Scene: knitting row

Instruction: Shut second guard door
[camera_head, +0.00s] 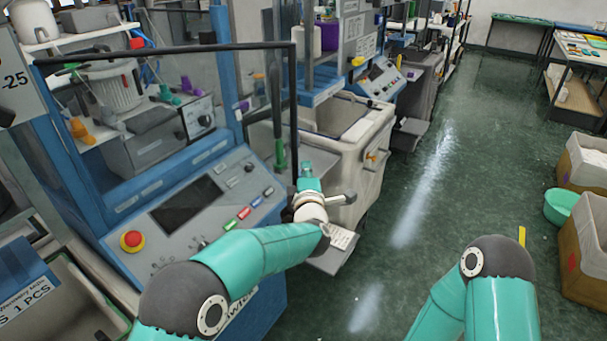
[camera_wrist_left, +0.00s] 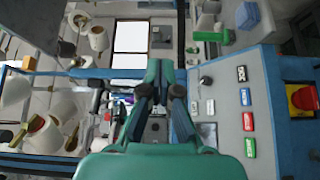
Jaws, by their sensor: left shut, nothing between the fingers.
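A guard door with a dark thin frame (camera_head: 294,100) and a see-through pane stands in front of the near blue knitting machine (camera_head: 226,70). Its right upright reaches beyond the machine's blue post, so it looks swung out from the machine. A green handle (camera_head: 280,155) is by that upright. My left gripper (camera_head: 306,172) is just right of the upright's lower end; whether they touch is unclear. In the left wrist view my left gripper's fingers (camera_wrist_left: 164,92) are together and empty. My right arm shows at the lower right, its gripper out of view.
The control panel (camera_head: 190,205) with a red stop button (camera_head: 132,240) lies below the door. A pale bin (camera_head: 355,140) stands just beyond my left gripper. The green floor aisle (camera_head: 420,190) is open, with brown boxes (camera_head: 585,240) and a green basin (camera_head: 562,207) at right.

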